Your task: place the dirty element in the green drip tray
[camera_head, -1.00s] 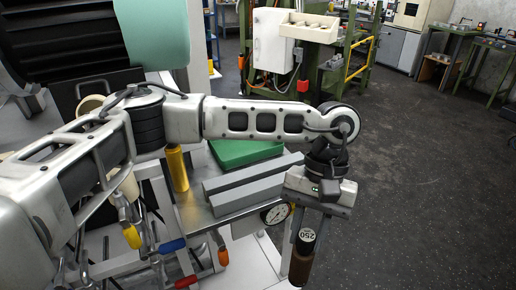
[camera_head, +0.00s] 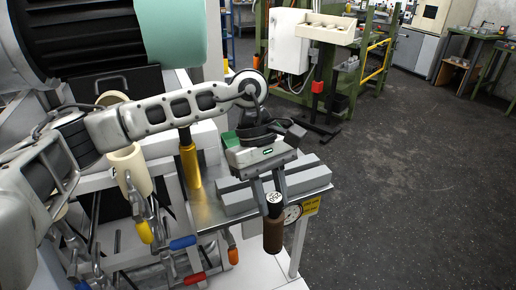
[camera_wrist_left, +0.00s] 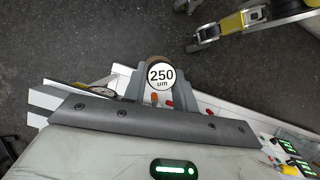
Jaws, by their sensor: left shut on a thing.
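My left gripper (camera_head: 274,192) is shut on the dirty element (camera_head: 273,237), a brown cylinder with a black and white "250" cap. The element hangs upright below the jaws, in front of the metal shelf's edge and over the floor side. In the left wrist view its round "250 um" cap (camera_wrist_left: 161,76) sits between the two fingers. The green drip tray (camera_head: 230,139) is almost wholly hidden behind my left wrist; only a small green patch shows. My right gripper is not in view.
Grey bars (camera_head: 236,203) lie on the metal shelf (camera_head: 204,212) beneath the gripper. A yellow cylinder (camera_head: 190,165) and a cream cylinder (camera_head: 130,170) stand to the left. A pressure gauge (camera_head: 292,214) is by the shelf's front edge. Open floor lies to the right.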

